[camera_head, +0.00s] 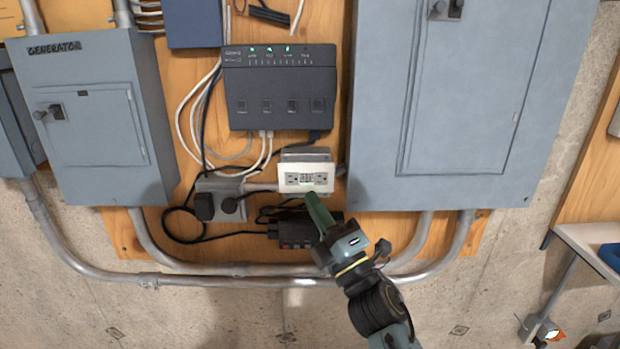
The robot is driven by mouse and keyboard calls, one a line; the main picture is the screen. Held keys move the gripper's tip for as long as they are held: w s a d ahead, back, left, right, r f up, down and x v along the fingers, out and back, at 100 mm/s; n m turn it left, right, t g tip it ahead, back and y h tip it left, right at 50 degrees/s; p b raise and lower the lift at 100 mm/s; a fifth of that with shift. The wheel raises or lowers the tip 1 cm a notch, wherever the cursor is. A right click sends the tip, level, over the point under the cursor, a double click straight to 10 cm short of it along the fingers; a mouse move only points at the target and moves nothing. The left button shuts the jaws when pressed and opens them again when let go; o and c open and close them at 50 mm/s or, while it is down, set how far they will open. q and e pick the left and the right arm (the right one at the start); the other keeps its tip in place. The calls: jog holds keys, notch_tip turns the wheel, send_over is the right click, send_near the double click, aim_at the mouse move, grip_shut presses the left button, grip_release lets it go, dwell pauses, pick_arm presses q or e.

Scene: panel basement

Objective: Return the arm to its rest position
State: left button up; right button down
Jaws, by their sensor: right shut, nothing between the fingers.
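My right gripper (314,202) is in the head view, its arm coming up from the lower right. Its fingers are shut and empty. The fingertips point up and left, just below a white outlet (306,178) on the wooden board. I cannot tell whether they touch it. The gripper body covers part of a small black box (295,233) under the outlet. My left gripper does not show.
A grey generator panel (95,130) is at the left, a large grey panel (390,120) at the right. A dark router (280,90) with green lights hangs above the outlet. Loose cables (185,235) and metal conduits (220,283) run below. A table (590,240) stands at the far right.

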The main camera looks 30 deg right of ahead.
dwell(0.6)
jog(key=w+a+f+m+g+h+b, duration=0.1)
jog(key=w+f+m+g, duration=0.15)
jog(key=f, duration=0.95)
jog(key=w+f+m+g, duration=0.1)
jog(key=f+m+g, duration=0.25)
jog(key=f, duration=0.85)
jog(key=s+a+f+m+g+b, duration=0.1)
jog(key=s+f+m+g, duration=0.25)
jog(key=f, duration=0.85)
jog(key=s+a+f+m+g+b, duration=0.1)
jog(key=s+f+m+g, duration=0.3)
jog(key=f, duration=0.8)
jog(key=s+a+f+g, duration=0.2)
jog(key=s+f+g, duration=0.1)
jog(key=s+f, duration=1.1)
jog(key=s+f+m+g, duration=0.2)
jog(key=s+f, duration=0.3)
jog(key=s, duration=0.7)
jog(key=s+d+f+m+g+b, duration=0.1)
jog(key=s+f+g, duration=0.4)
jog(key=s, duration=0.7)
jog(key=shift+s+m+b, duration=0.15)
jog(key=shift+m+b, duration=0.15)
jog(key=shift+m, duration=0.25)
